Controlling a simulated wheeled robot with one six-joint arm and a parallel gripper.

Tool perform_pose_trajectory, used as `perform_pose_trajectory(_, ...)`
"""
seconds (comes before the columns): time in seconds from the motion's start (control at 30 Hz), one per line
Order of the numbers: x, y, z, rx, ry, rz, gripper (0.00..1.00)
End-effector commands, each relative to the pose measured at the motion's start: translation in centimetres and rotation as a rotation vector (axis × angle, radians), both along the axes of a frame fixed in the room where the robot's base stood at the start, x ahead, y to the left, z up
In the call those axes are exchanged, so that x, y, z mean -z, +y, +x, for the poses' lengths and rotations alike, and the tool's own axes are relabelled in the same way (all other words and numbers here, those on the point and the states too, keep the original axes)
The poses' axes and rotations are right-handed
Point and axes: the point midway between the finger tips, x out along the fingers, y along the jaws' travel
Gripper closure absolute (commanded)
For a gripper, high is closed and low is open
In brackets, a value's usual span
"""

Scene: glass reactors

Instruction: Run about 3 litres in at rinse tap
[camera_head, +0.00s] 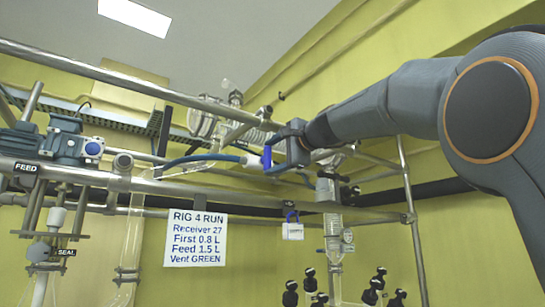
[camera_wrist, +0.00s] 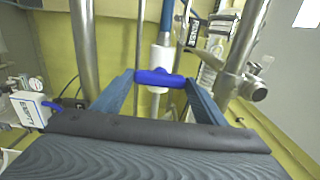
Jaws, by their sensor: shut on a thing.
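The rinse tap has a white body (camera_head: 254,162) at the end of a blue hose, with a blue handle (camera_head: 267,157). My gripper (camera_head: 279,152) reaches in from the right and meets the handle. In the wrist view the blue handle (camera_wrist: 160,78) lies crosswise between the two fingers of my gripper (camera_wrist: 161,82), which are shut on its ends. The white tap body (camera_wrist: 159,58) stands upright behind it. A small tag (camera_wrist: 194,31) beside it is too turned to read surely. No flow or litre reading can be made out.
Steel rails (camera_head: 130,77) cross near the tap. A sign (camera_head: 196,239) reads "RIG 4 RUN, Receiver 27, First 0.8 L, Feed 1.5 L, Vent GREEN". Steel pipes (camera_wrist: 86,50) flank my gripper, with a labelled box (camera_wrist: 29,104) left.

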Motion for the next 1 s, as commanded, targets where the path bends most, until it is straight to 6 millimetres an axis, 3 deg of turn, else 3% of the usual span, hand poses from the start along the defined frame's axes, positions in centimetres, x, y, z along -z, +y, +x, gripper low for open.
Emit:
perform_pose_trajectory(0.3,0.1,0.0,0.0,0.0,0.003,0.004,0.57)
perform_pose_trajectory(0.33,0.1,0.0,0.0,0.0,0.002,0.003,0.29)
perform_pose_trajectory(0.43,0.1,0.0,0.0,0.0,0.002,0.003,0.16)
perform_pose_trajectory(0.77,0.0,-0.2,-0.2,0.0,0.0,0.002,0.16)
perform_pose_trajectory(1.0,0.2,-1.8,-2.6,0.002,-0.002,0.002,0.16)
